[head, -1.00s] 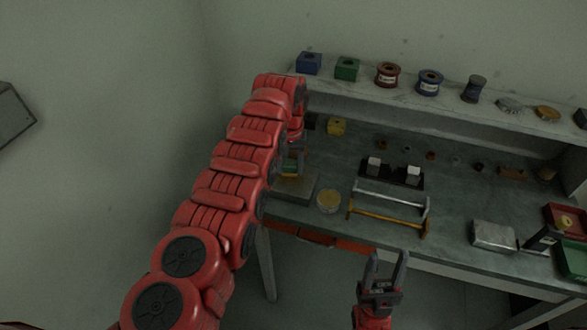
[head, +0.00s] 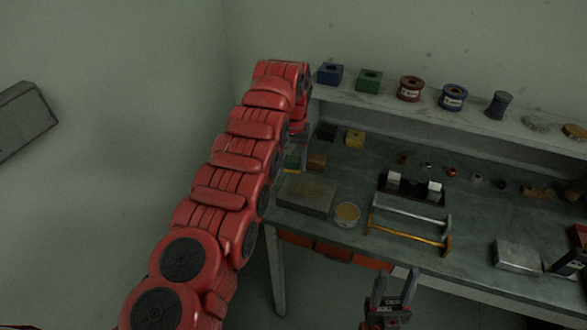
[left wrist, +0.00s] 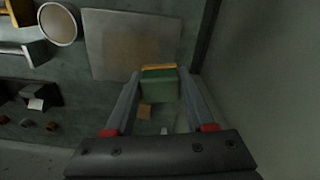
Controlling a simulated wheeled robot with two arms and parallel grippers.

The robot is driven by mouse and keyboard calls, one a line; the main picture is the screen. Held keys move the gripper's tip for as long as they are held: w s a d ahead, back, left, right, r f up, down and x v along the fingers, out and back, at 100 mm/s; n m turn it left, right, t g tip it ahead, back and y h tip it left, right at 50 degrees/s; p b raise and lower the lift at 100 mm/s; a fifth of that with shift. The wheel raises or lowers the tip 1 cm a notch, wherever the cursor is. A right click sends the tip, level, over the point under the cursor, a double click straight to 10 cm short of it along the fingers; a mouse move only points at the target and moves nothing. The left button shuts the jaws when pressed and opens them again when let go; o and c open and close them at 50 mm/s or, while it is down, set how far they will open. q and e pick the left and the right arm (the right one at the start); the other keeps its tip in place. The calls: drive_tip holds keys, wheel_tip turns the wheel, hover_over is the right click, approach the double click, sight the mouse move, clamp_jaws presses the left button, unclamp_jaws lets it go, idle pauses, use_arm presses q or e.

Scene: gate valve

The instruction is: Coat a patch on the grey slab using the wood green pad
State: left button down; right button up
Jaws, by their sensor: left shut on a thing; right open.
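The grey slab (head: 294,203) lies on the bench at its left front, with a faint brownish patch on top. It also shows in the left wrist view (left wrist: 103,34). My left gripper (left wrist: 159,86) is shut on the green pad (left wrist: 159,90), which has a yellow-orange edge. In the head view the pad (head: 292,160) is partly hidden by my arm, at the slab's back left. In the left wrist view it overlaps the slab's edge; I cannot tell its height. My right gripper (head: 392,290) is open and empty in front of the bench.
A round tin (head: 347,214) with yellowish contents stands right of the slab. Beyond the slab are a wooden block (head: 316,161) and a yellow block (head: 355,138). Two bar handles (head: 408,236) lie further right. A wall rises close on the left.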

sight(292, 159)
use_arm(q)
drive_tip(key=shift+a+r, duration=0.15)
drive_tip(key=shift+r, duration=1.4)
drive_tip(key=shift+f, duration=0.1)
